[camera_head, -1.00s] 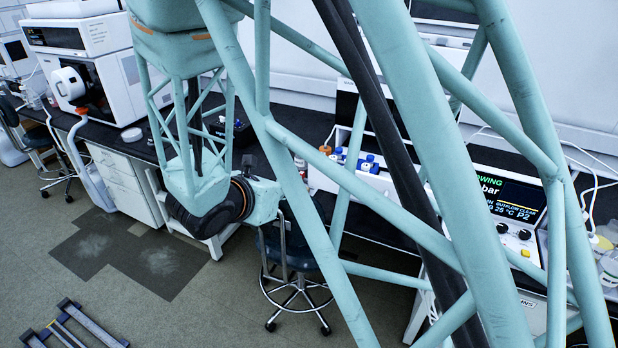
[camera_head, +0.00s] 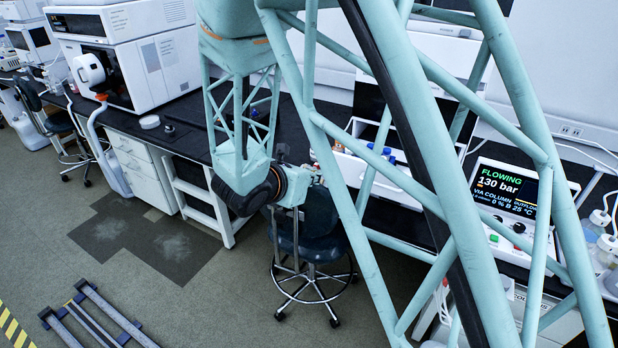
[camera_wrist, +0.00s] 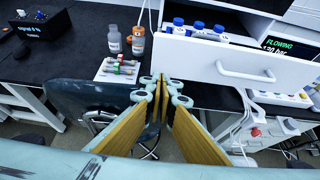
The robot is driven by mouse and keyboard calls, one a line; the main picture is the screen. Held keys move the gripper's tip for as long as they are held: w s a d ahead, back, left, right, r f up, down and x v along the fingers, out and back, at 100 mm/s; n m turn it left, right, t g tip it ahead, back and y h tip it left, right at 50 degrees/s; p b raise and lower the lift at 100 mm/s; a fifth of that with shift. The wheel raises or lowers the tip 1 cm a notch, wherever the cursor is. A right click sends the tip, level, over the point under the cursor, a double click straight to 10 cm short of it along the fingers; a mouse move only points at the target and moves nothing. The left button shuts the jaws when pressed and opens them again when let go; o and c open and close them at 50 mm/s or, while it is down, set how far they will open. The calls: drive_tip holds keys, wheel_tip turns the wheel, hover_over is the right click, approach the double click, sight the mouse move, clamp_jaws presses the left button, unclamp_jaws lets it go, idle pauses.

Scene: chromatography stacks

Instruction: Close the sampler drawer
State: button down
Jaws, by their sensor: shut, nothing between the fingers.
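The sampler drawer is white and stands pulled out, with its front panel and bar handle (camera_wrist: 245,71) at the upper right of the wrist view. Several blue-capped vials (camera_wrist: 195,28) show inside it, behind the front. In the head view the drawer (camera_head: 350,172) is partly hidden behind my arm's struts. My gripper (camera_wrist: 164,80) is shut and empty, its fingertips together in the middle of the wrist view, left of the handle and near the drawer's lower left corner. I cannot tell whether it touches the drawer. In the head view the fingers are not clearly visible.
On the black bench (camera_wrist: 85,50) left of the drawer are two small bottles (camera_wrist: 138,40) and a white rack of vials (camera_wrist: 118,68). A small black display box (camera_wrist: 40,25) stands farther left. A stool (camera_head: 305,240) stands below the bench. A pump display (camera_head: 505,190) is at right.

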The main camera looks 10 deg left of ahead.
drive_tip(key=x, duration=0.4)
drive_tip(key=shift+w+r, duration=0.15)
drive_tip(key=shift+w, duration=0.2)
drive_tip(key=shift+w+d, duration=0.2)
drive_tip(key=shift+w, duration=0.45)
drive_tip(key=shift+w+d, duration=0.2)
drive_tip(key=shift+w, duration=0.5)
drive_tip(key=w+d, duration=0.2)
drive_tip(key=w, duration=0.5)
drive_tip(key=w+d+b, duration=0.1)
drive_tip(key=w+d, duration=0.1)
drive_tip(key=w, duration=0.6)
drive_tip(key=w+d+b, duration=0.1)
drive_tip(key=w+d, duration=0.1)
drive_tip(key=w, duration=0.5)
drive_tip(key=shift+w+d, duration=0.1)
drive_tip(key=shift+w, duration=0.15)
drive_tip(key=shift+w+r, duration=0.1)
drive_tip(key=shift+w, duration=0.1)
drive_tip(key=shift+w+r+b, duration=0.15)
drive_tip(key=shift+r+b, duration=0.05)
drive_tip(key=shift+b, duration=0.1)
drive_tip(key=shift+w+r, duration=0.1)
